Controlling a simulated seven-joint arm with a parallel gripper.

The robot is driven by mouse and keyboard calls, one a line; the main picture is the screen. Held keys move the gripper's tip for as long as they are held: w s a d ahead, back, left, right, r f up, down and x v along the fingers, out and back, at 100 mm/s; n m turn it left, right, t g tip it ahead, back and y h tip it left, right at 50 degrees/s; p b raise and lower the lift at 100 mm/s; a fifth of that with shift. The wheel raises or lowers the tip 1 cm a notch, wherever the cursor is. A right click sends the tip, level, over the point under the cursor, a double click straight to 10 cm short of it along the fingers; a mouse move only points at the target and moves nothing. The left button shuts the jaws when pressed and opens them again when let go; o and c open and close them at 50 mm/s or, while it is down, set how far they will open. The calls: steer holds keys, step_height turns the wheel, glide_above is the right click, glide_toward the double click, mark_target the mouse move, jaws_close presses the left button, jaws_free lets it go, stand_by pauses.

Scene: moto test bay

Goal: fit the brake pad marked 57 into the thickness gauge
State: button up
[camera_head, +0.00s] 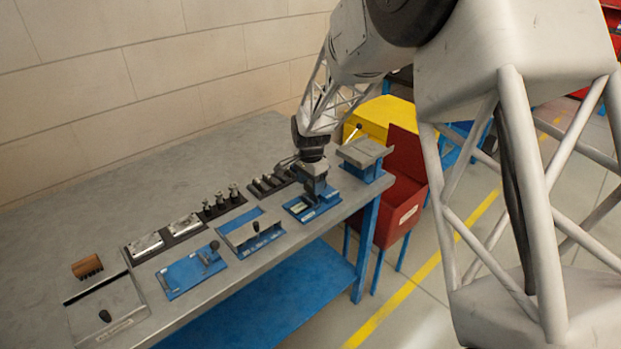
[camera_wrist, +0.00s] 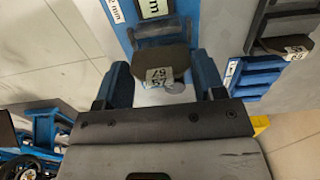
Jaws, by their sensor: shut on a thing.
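My gripper (camera_head: 318,186) is low over the blue thickness gauge (camera_head: 298,210) near the table's front edge. In the wrist view its two blue fingers (camera_wrist: 163,88) are shut on a dark brake pad (camera_wrist: 165,60). The pad has a white label on which 57 can be read. The blue gauge (camera_wrist: 122,30), with a white display marked mm, lies directly beyond the pad. The pad is at the gauge's near part, but I cannot tell whether it is seated or just above it. In the head view the pad is hidden by my gripper.
Another labelled dark pad (camera_wrist: 282,45) sits in a holder on the right of the wrist view. Blue fixtures (camera_head: 193,272) and dark racks (camera_head: 222,209) line the table to the left. A grey slanted stand (camera_head: 364,152) and a red bin (camera_head: 402,190) are close on the right.

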steer(key=shift+f, duration=0.85)
steer(key=shift+f, duration=0.6)
stand_by(1.5)
stand_by(0.5)
steer(key=o, duration=1)
steer(key=shift+r, duration=0.1)
steer(key=shift+r, duration=3.4)
steer(key=shift+r, duration=0.1)
